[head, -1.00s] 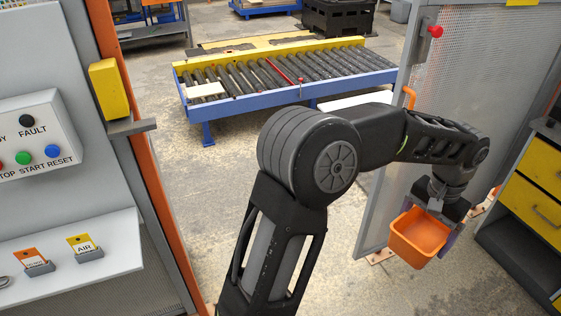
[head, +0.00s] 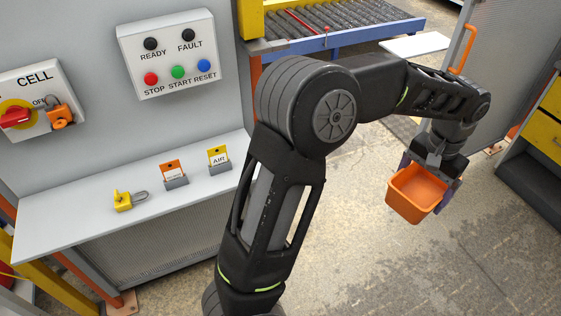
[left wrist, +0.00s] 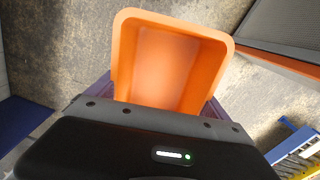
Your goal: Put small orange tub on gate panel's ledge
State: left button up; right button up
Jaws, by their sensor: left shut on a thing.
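The small orange tub (head: 417,193) is held in my left gripper (head: 428,180), at the right of the head view, above the concrete floor. The gripper is shut on the tub, with purple fingers at its sides. In the left wrist view the tub (left wrist: 170,62) shows its open mouth and looks empty. The gate panel (head: 75,90) stands at the left of the head view. Its light grey ledge (head: 75,215) juts out below the buttons, well left of the tub, with my left arm between them. My right gripper is not in view.
On the ledge are a yellow padlock (head: 123,201), an orange tag in a holder (head: 173,173) and a yellow AIR tag (head: 219,158). The ledge's left part is bare. A button box (head: 170,55) and a lockout switch (head: 37,100) are fixed above it.

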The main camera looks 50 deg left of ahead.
aim_at(60, 226)
jog(key=k+j+u, duration=0.2)
jog(key=k+u, duration=0.25)
jog(key=k+j+u, duration=0.85)
jog(key=i+l, duration=0.05)
jog(key=i, duration=0.05)
